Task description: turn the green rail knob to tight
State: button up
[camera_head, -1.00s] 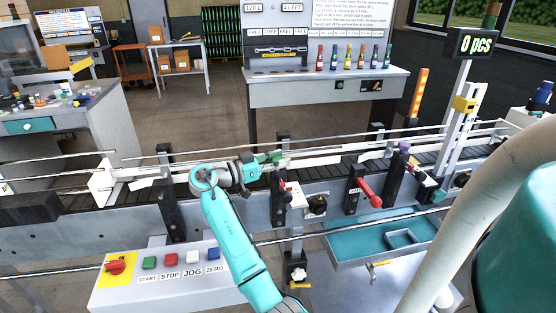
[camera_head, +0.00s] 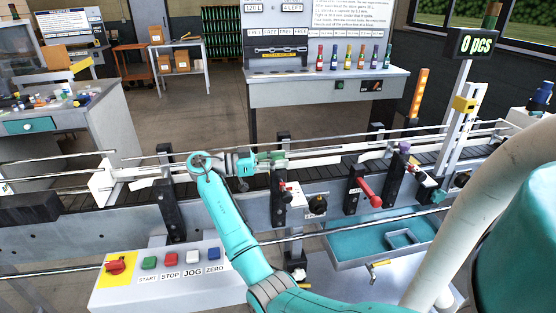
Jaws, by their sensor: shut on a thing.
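The green rail knob (camera_head: 277,156) sits at the guide rail, beside a black upright post in the middle of the conveyor. My gripper (camera_head: 262,159) reaches it from the left, with its wrist lying roughly level along the rail. The gripper is shut on the green knob. The fingers cover part of the knob, so any mark showing loose or tight cannot be read.
A red-handled clamp (camera_head: 369,191), a purple knob (camera_head: 404,146) and a black dial (camera_head: 317,205) are further right on the conveyor. A button panel (camera_head: 125,293) stands in front at lower left. A teal tray (camera_head: 350,252) hangs at the right.

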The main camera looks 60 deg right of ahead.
jog(key=o, duration=1.2)
jog(key=shift+c, duration=0.2)
notch_tip(320, 180, up, 10)
jog(key=shift+s, duration=0.1)
